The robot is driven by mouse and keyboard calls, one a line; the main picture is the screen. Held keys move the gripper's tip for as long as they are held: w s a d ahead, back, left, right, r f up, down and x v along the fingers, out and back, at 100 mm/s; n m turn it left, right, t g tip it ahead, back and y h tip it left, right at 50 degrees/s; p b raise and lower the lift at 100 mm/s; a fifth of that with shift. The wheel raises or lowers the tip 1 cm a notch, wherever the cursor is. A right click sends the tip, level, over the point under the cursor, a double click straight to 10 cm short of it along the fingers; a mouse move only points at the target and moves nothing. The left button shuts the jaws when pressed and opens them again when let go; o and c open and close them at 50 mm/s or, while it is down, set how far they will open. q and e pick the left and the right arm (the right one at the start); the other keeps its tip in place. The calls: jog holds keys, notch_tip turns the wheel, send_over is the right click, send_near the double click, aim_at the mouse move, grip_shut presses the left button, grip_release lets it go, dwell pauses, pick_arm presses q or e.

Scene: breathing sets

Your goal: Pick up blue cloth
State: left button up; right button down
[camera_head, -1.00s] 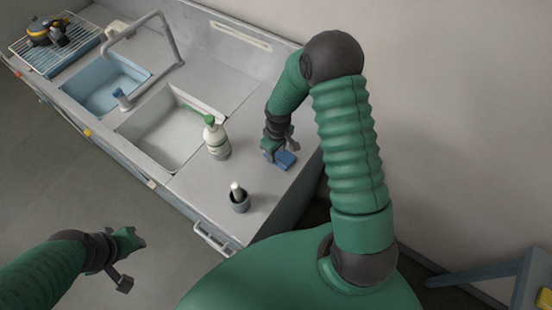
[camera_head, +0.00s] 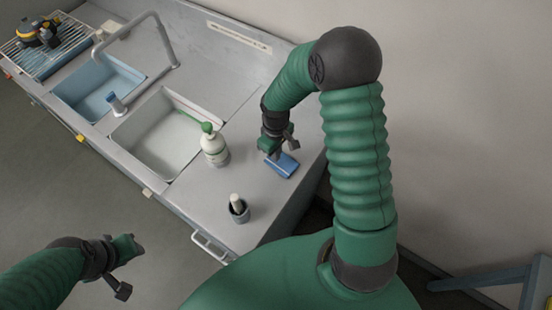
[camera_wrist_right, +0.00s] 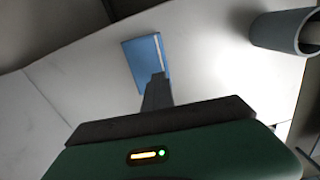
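The blue cloth (camera_head: 284,167) is a small folded rectangle lying flat on the counter near its right end. It also shows in the right wrist view (camera_wrist_right: 143,55), with a pale stripe along one edge. My right gripper (camera_head: 279,150) is just above the cloth's far edge, with its fingers apart. In the right wrist view a dark finger (camera_wrist_right: 157,92) overlaps the cloth's near corner; whether it touches cannot be told. My left gripper (camera_head: 130,267) is open and empty over the floor, away from the counter.
A white bottle with a green top (camera_head: 213,147) and a dark cup holding a pale object (camera_head: 239,208) stand left of the cloth. A sink (camera_head: 160,140), a blue basin (camera_head: 98,88), a faucet (camera_head: 165,40) and a rack (camera_head: 50,55) lie farther left. A wall is behind.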

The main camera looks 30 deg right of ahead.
aim_at(276, 165)
jog(key=r, duration=0.5)
jog(key=shift+s+a, duration=0.2)
jog(key=shift+s, duration=0.15)
jog(key=c, duration=1.8)
grip_release()
jog(key=shift+w+d, duration=0.2)
jog(key=o, duration=0.7)
jog(key=shift+s+d, duration=0.1)
jog(key=shift+s, duration=0.1)
jog(key=o, duration=0.7)
jog(key=shift+c, duration=0.2)
pick_arm(q)
jog(key=shift+s+a, duration=0.25)
jog(key=shift+s, duration=0.15)
pick_arm(e)
jog(key=shift+w+a, duration=0.15)
jog(key=shift+a, duration=0.05)
